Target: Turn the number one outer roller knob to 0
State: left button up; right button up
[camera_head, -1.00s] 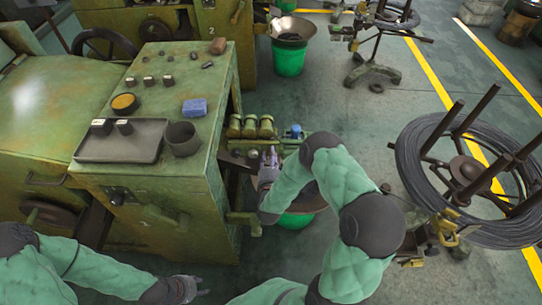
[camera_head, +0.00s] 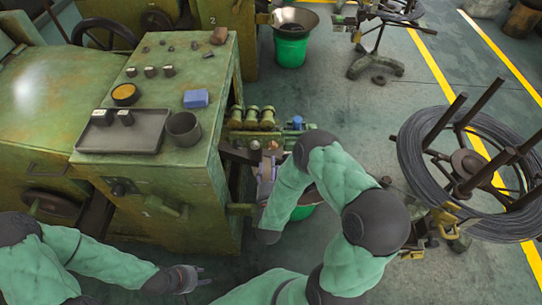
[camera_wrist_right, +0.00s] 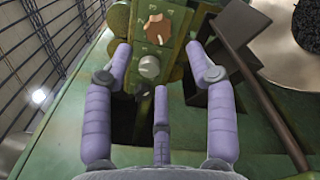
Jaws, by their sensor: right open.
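My right gripper (camera_head: 267,168) is at the right side of the first green machine (camera_head: 165,190), just below its row of rollers (camera_head: 252,118). In the right wrist view its purple fingers (camera_wrist_right: 160,72) are spread open. Between and beyond the fingertips is a green panel with a grey knob (camera_wrist_right: 149,66) and, above it, a brown-orange knob (camera_wrist_right: 157,28) on a marked dial. The fingers do not appear closed on either knob. The dial numbers are too small to read surely. My left gripper (camera_head: 188,279) hangs low, away from the machine; its fingers look apart.
A dark flat bar (camera_wrist_right: 243,35) stands close to the right fingers in the wrist view. A green bucket (camera_head: 300,212) is partly hidden below my right arm. A wire coil stand (camera_head: 465,165) is to the right. A tray (camera_head: 150,143) and cup (camera_head: 184,129) sit on the machine top.

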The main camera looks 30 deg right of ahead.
jog(key=shift+v, duration=1.55)
